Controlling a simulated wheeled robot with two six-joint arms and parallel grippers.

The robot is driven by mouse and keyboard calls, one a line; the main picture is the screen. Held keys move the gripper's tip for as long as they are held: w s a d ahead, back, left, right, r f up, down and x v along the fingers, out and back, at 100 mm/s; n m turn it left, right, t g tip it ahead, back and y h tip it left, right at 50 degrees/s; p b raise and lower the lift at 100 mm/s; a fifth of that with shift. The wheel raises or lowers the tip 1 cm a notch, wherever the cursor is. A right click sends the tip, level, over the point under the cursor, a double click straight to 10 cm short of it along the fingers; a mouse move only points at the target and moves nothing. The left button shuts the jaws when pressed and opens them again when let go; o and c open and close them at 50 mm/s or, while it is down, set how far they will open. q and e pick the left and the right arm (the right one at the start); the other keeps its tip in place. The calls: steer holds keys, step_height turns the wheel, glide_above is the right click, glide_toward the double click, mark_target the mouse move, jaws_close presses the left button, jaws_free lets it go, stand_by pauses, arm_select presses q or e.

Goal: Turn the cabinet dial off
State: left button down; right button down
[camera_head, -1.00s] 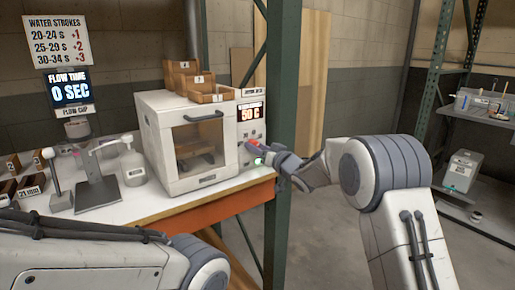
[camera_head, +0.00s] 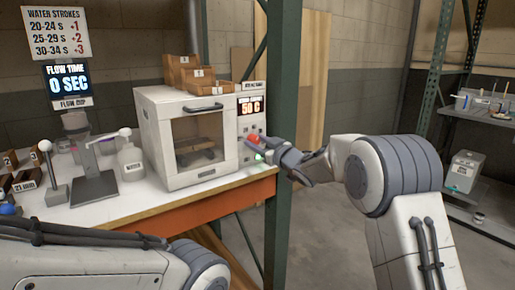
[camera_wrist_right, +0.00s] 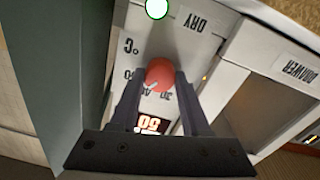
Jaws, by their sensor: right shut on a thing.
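The white drying cabinet (camera_head: 190,140) stands on the bench with its glass door closed. Its control panel is on the right side, with a lit display (camera_head: 250,107) that reads 50 C. In the right wrist view the red round dial (camera_wrist_right: 160,75) sits on this panel among number marks, "°C" and "DRY". My right gripper (camera_head: 263,145) is at the panel, and its two fingers are closed around the dial, one on each side. A green lamp (camera_wrist_right: 156,8) glows by the word DRY. My left gripper is out of view; only my left arm shows at the bottom left.
A green rack post (camera_head: 283,120) stands right beside the panel and my right gripper. Wooden drawers (camera_head: 196,76) sit on the cabinet. A bottle (camera_head: 131,162) and a lever stand (camera_head: 96,185) occupy the bench on the left. Open floor lies to the right.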

steer(key=n+b, duration=0.1)
steer(key=n, duration=0.2)
steer(key=n+b, duration=0.2)
steer(key=shift+f+n, duration=0.2)
steer(key=shift+n, duration=0.2)
steer(key=n+b, duration=0.4)
steer(key=n, duration=0.1)
steer(key=shift+n, duration=0.3)
steer(key=n+b, duration=0.3)
steer(key=n, duration=0.2)
steer(key=shift+f, duration=0.1)
steer(key=n+b, duration=0.2)
steer(key=n, duration=0.3)
steer(key=shift+n, duration=0.3)
steer(key=shift+c, duration=1.8)
jaws_free()
